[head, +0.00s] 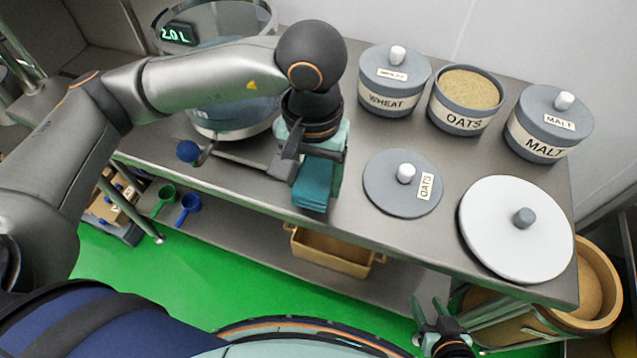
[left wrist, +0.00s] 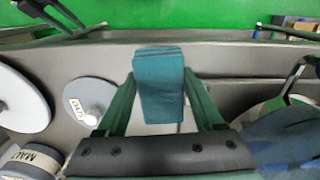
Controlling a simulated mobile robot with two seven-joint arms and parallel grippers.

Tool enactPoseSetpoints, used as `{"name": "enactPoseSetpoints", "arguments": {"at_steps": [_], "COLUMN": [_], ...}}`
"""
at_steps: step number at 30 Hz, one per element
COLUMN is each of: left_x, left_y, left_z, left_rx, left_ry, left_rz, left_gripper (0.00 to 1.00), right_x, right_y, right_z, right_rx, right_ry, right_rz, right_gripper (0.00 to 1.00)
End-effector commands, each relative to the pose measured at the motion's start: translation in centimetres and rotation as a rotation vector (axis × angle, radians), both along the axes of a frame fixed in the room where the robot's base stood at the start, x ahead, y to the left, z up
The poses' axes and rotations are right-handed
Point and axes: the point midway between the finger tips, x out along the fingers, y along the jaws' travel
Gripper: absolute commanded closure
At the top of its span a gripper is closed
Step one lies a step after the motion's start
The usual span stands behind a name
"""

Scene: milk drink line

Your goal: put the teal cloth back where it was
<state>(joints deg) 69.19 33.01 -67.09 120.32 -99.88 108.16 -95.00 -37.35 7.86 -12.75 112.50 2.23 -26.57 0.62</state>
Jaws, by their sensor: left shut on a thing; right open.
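The teal cloth (head: 313,196) is a folded strip held by my left gripper (head: 318,172), over the steel bench near its front edge. In the left wrist view the cloth (left wrist: 160,88) sits between the two fingers of the left gripper (left wrist: 158,98), which are shut on it. Whether the cloth touches the bench is hard to tell. My right gripper (head: 437,318) is open and empty, low in front of the bench, at the lower right of the head view.
A glass tank (head: 232,112) with a blue-knobbed lever (head: 188,151) stands left of my gripper. Wheat (head: 391,92), open oats (head: 462,108) and malt (head: 546,133) canisters stand behind. The oats lid (head: 390,190) and a white lid (head: 500,245) lie right. A tan bin (head: 325,252) is below.

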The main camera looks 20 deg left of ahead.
Motion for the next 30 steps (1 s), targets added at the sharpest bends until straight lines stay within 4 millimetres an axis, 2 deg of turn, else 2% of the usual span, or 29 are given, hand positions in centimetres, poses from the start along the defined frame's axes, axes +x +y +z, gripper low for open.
{"name": "enactPoseSetpoints", "arguments": {"at_steps": [8,11,13,28,29,30], "left_x": [1.4,1.2,1.3,1.3,1.3,1.3], "left_y": [-0.3,-0.2,-0.3,-0.3,-0.3,-0.3], "left_z": [-1.8,-3.3,-4.3,-5.0,-4.8,-4.8], "left_rx": [0.0,0.001,-0.001,-0.001,-0.001,-0.001], "left_ry": [0.002,0.005,0.001,-0.002,-0.002,-0.001], "left_rz": [0.001,-0.001,-0.001,0.0,0.0,0.0], "left_gripper": [0.83,0.83,0.83,0.83,0.29,0.25], "right_x": [0.0,0.0,0.0,0.1,0.1,0.2], "right_y": [-0.1,-0.1,-0.1,0.5,0.6,0.7], "right_z": [0.0,0.3,-0.4,-1.0,-0.8,-0.6], "right_rx": [-0.001,-0.002,-0.002,0.006,0.007,0.009], "right_ry": [0.003,0.003,0.002,0.007,0.006,0.004], "right_rz": [-0.001,-0.001,-0.001,0.009,0.011,0.012], "right_gripper": [0.5,0.5,0.5,0.5,0.5,0.5]}}
